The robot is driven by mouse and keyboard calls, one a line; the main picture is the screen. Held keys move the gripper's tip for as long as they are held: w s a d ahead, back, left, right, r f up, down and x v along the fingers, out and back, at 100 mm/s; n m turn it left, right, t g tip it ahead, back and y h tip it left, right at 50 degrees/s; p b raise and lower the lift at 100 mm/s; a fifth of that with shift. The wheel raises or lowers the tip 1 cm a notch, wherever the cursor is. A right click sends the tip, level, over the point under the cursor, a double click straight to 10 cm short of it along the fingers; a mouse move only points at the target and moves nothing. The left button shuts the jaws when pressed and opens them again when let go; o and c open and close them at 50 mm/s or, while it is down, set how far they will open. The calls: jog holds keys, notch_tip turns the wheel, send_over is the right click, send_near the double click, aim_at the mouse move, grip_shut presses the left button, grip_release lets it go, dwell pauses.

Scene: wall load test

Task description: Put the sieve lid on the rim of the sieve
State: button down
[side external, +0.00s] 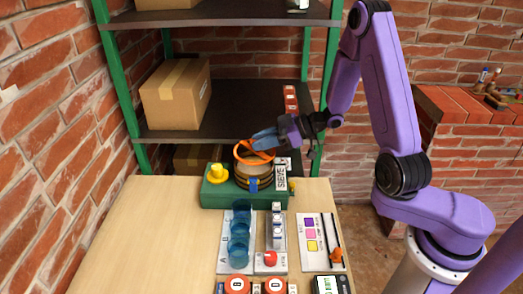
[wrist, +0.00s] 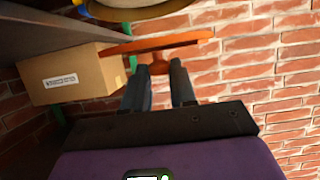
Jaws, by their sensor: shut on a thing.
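My gripper (side external: 262,139) is shut on the lid, just above the sieve in the side view. Part of the sieve (wrist: 125,9) shows at the top of the wrist view. Fingers and overlapping orange parts hide whether lid and rim touch.
A yellow knob-shaped piece (side external: 217,173) sits on the base left of the sieve. Blue transparent cups (side external: 240,230) and control panels (side external: 320,240) stand in front. A shelf with a cardboard box (side external: 176,93) is behind. The table's left side (side external: 160,240) is clear.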

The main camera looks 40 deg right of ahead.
aim_at(262, 151)
jog(key=shift+w+f, duration=0.25)
jog(key=shift+f, duration=1.55)
jog(key=shift+f, duration=0.2)
jog(key=c, duration=0.9)
grip_release()
jog(key=shift+r, duration=0.1)
jog(key=shift+s+d+r, duration=0.1)
jog(key=shift+r, duration=0.05)
jog(key=v, duration=1.1)
jog(key=shift+s+d+r, duration=0.2)
jog(key=shift+s, duration=0.05)
